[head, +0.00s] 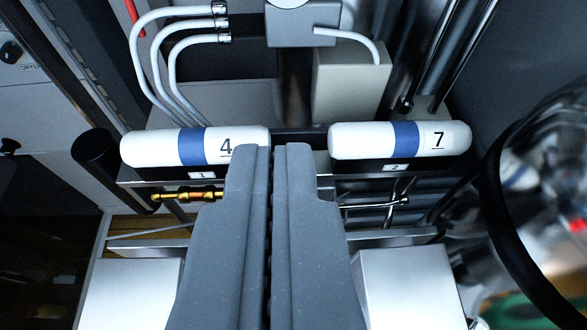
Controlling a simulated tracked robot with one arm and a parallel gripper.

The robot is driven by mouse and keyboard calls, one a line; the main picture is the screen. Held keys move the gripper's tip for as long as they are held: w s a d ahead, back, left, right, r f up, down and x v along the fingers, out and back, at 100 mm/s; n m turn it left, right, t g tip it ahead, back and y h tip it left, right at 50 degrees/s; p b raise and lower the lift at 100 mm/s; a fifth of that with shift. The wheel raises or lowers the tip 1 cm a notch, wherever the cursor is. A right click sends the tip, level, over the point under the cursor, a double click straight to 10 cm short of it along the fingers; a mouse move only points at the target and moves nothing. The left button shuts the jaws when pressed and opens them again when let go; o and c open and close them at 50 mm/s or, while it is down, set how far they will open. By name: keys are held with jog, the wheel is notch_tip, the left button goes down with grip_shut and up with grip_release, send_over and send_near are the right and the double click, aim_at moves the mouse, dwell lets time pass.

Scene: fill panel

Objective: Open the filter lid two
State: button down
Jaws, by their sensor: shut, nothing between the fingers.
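Two white filter cylinders with blue bands lie side by side. The left one (165,147), numbered 4, rests above a small tag (201,175) marked 1. The right one (365,140), numbered 7, rests above a tag (396,167) that appears to read 2. My gripper (271,150) is shut and empty, its two grey fingers side by side with a thin dark gap. Its tips are in front of the space between the cylinders, overlapping the right end of the left cylinder in the picture. Whether they touch it cannot be told.
Several white hoses (165,50) curve down at the upper left. A brass fitting (188,195) sits below the left cylinder and a metal cross-shaped handle (398,203) below the right one. White boxes (410,290) stand at the bottom. A dark round rim (505,230) is at right.

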jog(key=w+f+g+p, duration=0.2)
jog(key=w+g+p, duration=0.5)
jog(key=p, duration=0.2)
jog(key=shift+w+a+f+g+p, duration=0.1)
jog(key=shift+w+f+g+p, duration=0.6)
jog(key=shift+f, duration=1.2)
jog(key=shift+w+d+f+g+p, duration=0.1)
jog(key=shift+w+f+g+p, duration=0.25)
jog(key=shift+f+p, duration=1.1)
jog(key=shift+w+a+f+g+p, duration=0.1)
jog(key=shift+w+f+g+p, duration=0.4)
jog(key=shift+f, duration=1.85)
jog(key=shift+s, duration=0.1)
jog(key=shift+s+b, duration=0.1)
jog(key=shift+b, duration=0.35)
jog(key=s+t+b, duration=0.1)
jog(key=s+b, duration=0.1)
jog(key=b, duration=0.2)
jog(key=shift+s+r+t, duration=0.15)
jog(key=shift+s+t, duration=0.1)
jog(key=shift+t, duration=0.1)
jog(key=shift+s+r, duration=0.15)
jog(key=shift+r, duration=0.1)
